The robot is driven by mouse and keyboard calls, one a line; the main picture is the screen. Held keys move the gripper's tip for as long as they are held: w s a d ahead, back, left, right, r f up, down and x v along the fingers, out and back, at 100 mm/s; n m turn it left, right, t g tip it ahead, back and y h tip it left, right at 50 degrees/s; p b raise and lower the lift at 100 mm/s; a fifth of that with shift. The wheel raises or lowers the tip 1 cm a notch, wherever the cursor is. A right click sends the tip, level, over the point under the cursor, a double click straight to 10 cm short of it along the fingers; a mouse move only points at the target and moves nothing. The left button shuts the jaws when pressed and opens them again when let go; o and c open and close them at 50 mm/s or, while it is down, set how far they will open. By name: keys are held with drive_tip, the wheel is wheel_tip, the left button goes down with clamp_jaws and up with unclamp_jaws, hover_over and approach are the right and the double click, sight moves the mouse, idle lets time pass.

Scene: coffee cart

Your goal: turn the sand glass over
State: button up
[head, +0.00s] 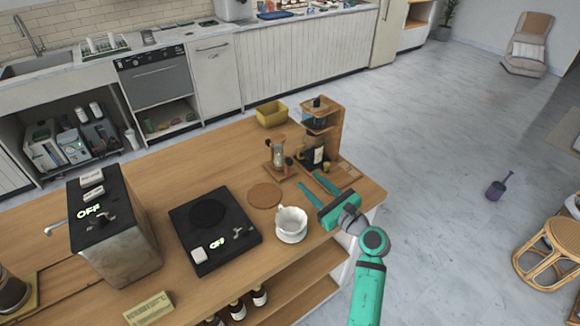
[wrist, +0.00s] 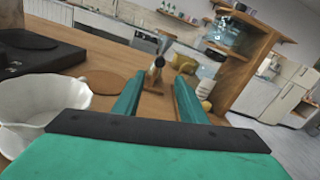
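The sand glass (head: 278,155) looks like a small glass timer in a frame, upright near the back right of the wooden counter. In the wrist view, what seems to be the sand glass (wrist: 158,62) stands ahead, roughly in line with the gap between my fingers. My gripper (head: 309,180) is teal, open and empty, low over the counter's right end. Its two fingers (wrist: 157,82) are apart and point towards the sand glass without touching it. The sand glass is small, so its sand level cannot be told.
A white cup (head: 291,223) is left of my gripper, near the counter's front edge. A round cork mat (head: 265,195) lies left of the fingers. A wooden stand (head: 333,125) with containers is close behind to the right. A yellow box (head: 271,114) sits behind.

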sight(291, 164)
drive_tip(key=x, duration=1)
clamp_jaws()
